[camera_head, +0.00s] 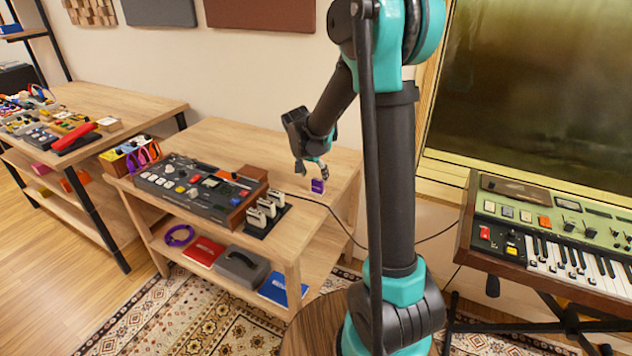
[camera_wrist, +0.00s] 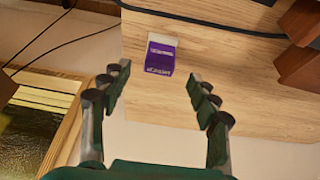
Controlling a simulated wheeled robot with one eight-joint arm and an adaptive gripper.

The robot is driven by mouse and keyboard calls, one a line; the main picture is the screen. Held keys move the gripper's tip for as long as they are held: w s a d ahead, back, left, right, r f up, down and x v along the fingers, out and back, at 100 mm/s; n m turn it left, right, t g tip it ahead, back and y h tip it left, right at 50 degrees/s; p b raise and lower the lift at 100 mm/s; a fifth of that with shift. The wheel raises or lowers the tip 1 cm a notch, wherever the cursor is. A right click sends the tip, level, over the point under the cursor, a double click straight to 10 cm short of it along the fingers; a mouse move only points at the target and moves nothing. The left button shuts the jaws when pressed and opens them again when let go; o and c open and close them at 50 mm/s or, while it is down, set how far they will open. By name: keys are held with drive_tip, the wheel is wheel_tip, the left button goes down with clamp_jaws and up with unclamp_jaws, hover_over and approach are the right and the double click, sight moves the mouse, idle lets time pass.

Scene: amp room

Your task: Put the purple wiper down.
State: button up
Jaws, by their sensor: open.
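The purple wiper (camera_head: 318,186) is a small purple block with pale lettering, near the right end of the middle wooden table (camera_head: 240,141). In the wrist view the wiper (camera_wrist: 160,58) shows a white band along one end and appears to rest on the wood. My gripper (camera_head: 312,170) is just above and beside it. In the wrist view my gripper (camera_wrist: 158,78) is open, its fingers spread wide with a gap on both sides of the wiper. Nothing is held between the fingers.
A mixer console (camera_head: 195,190) and a dark stand with white pedals (camera_head: 266,215) stand left of the wiper. A dark cable (camera_head: 318,203) runs across the table near it. A keyboard (camera_head: 560,240) stands at the right. The table's back middle is clear.

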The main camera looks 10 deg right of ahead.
drive_tip(key=v, duration=0.4)
drive_tip(key=s+d+f+n+y, duration=0.1)
drive_tip(key=s+d+f+n, duration=0.1)
drive_tip(key=s, duration=0.7)
drive_tip(key=s+d+f+n, duration=0.1)
drive_tip(key=s+d+n, duration=0.1)
drive_tip(key=s, duration=0.7)
drive_tip(key=s+d+f+n+y, duration=0.1)
drive_tip(key=s+d+f+n, duration=0.1)
drive_tip(key=s, duration=0.7)
drive_tip(key=shift+d+f+n+t+y, duration=0.25)
drive_tip(key=shift+f+n+t+y, duration=0.05)
drive_tip(key=shift+n, duration=0.3)
drive_tip(key=w+a+r+m+h, duration=0.1)
drive_tip(key=w+a+r+m, duration=0.2)
drive_tip(key=w, duration=0.5)
drive_tip(key=w+a+r+m+h, duration=0.1)
drive_tip(key=w+a+r+m, duration=0.15)
drive_tip(key=w+r, duration=0.45)
drive_tip(key=w+a+r+m+h, duration=0.1)
drive_tip(key=w+a+r+m, duration=0.15)
drive_tip(key=w, duration=0.75)
approach(317, 180)
drive_tip(key=shift+n, duration=0.4)
drive_tip(key=x, duration=0.5)
drive_tip(key=shift+w, duration=0.1)
drive_tip(key=shift+x, duration=2.6)
